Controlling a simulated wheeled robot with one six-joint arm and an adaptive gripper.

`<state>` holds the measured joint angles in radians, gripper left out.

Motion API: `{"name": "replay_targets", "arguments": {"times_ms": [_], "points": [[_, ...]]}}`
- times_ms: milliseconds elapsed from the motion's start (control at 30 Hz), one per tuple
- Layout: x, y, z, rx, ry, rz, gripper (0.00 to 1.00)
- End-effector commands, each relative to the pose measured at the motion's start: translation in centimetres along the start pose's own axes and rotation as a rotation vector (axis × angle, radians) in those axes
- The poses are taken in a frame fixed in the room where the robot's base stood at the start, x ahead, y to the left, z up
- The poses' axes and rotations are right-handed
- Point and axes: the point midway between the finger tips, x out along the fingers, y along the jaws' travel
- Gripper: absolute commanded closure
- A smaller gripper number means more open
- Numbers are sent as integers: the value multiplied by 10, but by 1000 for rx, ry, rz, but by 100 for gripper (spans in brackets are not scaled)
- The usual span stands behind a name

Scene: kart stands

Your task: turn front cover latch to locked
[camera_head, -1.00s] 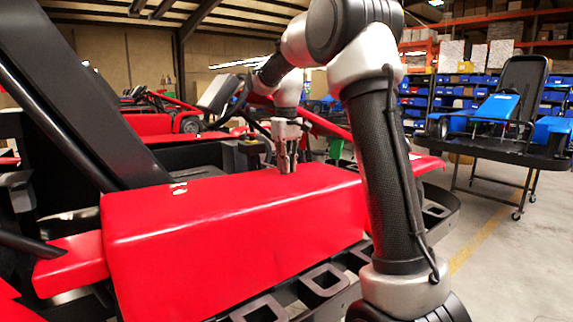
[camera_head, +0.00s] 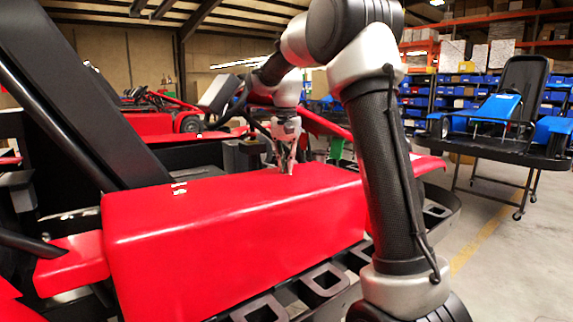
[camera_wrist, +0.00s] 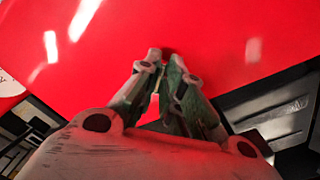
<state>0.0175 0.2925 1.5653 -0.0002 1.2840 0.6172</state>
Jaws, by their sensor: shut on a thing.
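The red front cover (camera_head: 230,215) is a long glossy box-like panel on the kart, and it fills the upper part of the wrist view (camera_wrist: 215,35). My gripper (camera_head: 287,171) points down at the far part of its top. In the wrist view, my gripper's fingertips (camera_wrist: 165,57) are close together at the red surface. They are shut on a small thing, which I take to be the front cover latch. The fingers hide it, so its angle cannot be told.
A black frame bar (camera_head: 75,100) rises at the left. A black bumper with square openings (camera_head: 325,282) runs along the cover's near right side. A blue kart (camera_head: 497,108) stands on a stand at the right. Open floor (camera_head: 500,270) lies at the lower right.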

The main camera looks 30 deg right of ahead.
Motion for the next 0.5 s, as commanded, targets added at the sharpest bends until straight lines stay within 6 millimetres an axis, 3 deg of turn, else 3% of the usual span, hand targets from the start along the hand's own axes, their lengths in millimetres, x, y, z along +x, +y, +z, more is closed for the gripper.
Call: {"name": "replay_targets", "arguments": {"times_ms": [500], "points": [[0, -2, 0, 471, 0, -1, 100]]}}
